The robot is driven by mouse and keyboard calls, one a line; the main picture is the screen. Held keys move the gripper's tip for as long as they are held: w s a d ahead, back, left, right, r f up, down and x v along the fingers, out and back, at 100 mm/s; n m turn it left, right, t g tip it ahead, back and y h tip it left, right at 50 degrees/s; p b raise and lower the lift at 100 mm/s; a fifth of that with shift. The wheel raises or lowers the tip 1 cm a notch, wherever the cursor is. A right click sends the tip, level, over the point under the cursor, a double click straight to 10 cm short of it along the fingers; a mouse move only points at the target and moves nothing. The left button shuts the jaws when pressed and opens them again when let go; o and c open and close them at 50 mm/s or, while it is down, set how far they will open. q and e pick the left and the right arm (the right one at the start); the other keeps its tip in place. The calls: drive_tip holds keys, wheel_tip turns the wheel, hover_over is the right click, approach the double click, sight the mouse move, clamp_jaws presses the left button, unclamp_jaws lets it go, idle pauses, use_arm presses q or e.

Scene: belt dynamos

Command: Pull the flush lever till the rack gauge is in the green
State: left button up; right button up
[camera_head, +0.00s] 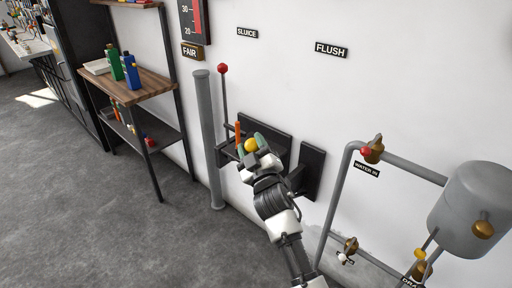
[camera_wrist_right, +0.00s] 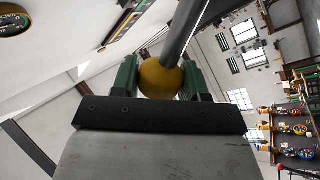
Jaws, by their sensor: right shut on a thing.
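My right gripper (camera_head: 252,146) is shut on a yellow ball knob (camera_head: 250,144) in front of the wall. In the right wrist view the green fingertips press on both sides of the knob (camera_wrist_right: 160,80), and a grey rod (camera_wrist_right: 184,32) runs up from it. I take this to be the flush lever. The FLUSH sign (camera_head: 331,50) is on the wall above and to the right. A round dial (camera_wrist_right: 14,20), partly cut off at the top left of the right wrist view, may be the rack gauge; its reading is too small to tell. My left gripper is not in view.
A red-knobbed lever (camera_head: 222,68) stands left of my right gripper, beside a grey vertical pipe (camera_head: 207,130). A shelf (camera_head: 128,85) with bottles is farther left. Pipes and a grey tank (camera_head: 475,208) stand at the right. The floor at lower left is clear.

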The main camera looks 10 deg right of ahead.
drive_tip(key=shift+s+a+f, duration=0.1)
drive_tip(key=shift+a+f, duration=0.15)
drive_tip(key=shift+f, duration=0.25)
drive_tip(key=o, duration=1.1)
drive_tip(key=shift+c, duration=0.2)
drive_tip(key=shift+o, duration=1)
drive_tip(key=shift+s+a+r, duration=0.1)
drive_tip(key=shift+s, duration=0.05)
drive_tip(key=shift+r, duration=0.1)
drive_tip(key=v, duration=1)
drive_tip(key=shift+s+d+b, duration=0.25)
drive_tip(key=shift+s+b, duration=0.1)
drive_tip(key=shift+b, duration=0.1)
